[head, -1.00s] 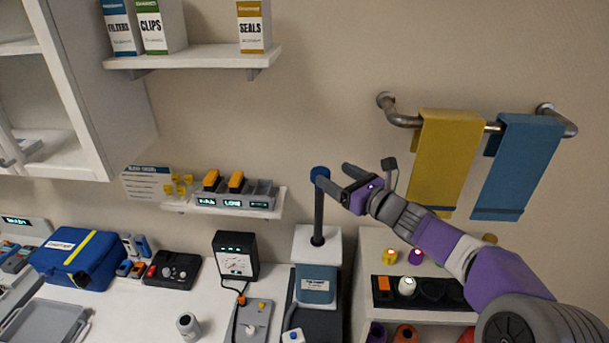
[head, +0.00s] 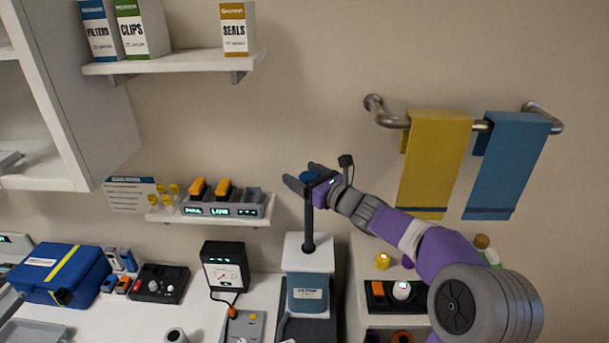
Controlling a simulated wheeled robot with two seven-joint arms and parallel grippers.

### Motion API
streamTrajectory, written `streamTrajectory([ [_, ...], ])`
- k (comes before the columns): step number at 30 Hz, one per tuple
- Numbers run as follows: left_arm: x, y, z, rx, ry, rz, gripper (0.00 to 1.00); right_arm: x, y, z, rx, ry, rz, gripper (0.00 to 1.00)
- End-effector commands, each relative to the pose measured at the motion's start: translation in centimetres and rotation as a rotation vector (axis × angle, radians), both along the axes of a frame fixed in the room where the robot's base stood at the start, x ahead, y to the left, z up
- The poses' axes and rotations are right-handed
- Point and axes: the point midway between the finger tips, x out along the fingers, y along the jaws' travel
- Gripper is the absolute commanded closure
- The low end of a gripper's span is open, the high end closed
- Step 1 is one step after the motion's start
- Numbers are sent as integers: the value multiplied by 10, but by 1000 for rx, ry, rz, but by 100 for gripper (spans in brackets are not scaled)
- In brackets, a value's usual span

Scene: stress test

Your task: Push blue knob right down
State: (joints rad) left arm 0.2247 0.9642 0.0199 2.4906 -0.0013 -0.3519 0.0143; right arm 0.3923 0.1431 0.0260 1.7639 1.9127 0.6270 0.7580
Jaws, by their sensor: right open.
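The blue knob (head: 309,177) tops a dark upright rod (head: 309,222) that rises from a white-topped device with a blue-grey front (head: 307,293). My right gripper (head: 297,176) is at the knob's height, with its open fingers reaching left on either side of the knob. Whether the fingers touch the knob I cannot tell. The right arm comes in from the lower right. My left gripper is not in the view.
A wall shelf (head: 160,215) with orange items is left of the rod. A black gauge box (head: 226,266) stands left of the device. A rail with yellow (head: 432,165) and blue (head: 508,165) towels is at the right. The wall above the knob is clear.

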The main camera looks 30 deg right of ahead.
Motion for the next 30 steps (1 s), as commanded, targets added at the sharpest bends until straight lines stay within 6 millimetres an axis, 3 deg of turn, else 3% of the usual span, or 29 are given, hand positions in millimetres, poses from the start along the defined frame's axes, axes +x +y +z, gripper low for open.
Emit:
streamTrajectory([
  [5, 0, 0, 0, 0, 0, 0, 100, 0, 0, 0, 0, 0, 0, 21],
  [20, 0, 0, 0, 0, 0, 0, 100, 0, 0, -1, 0, 1, 0, 96],
  [26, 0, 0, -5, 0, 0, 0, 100, 0, 0, -5, 0, 1, 0, 96],
  [30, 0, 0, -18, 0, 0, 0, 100, 0, 0, -19, 0, 1, 0, 96],
])
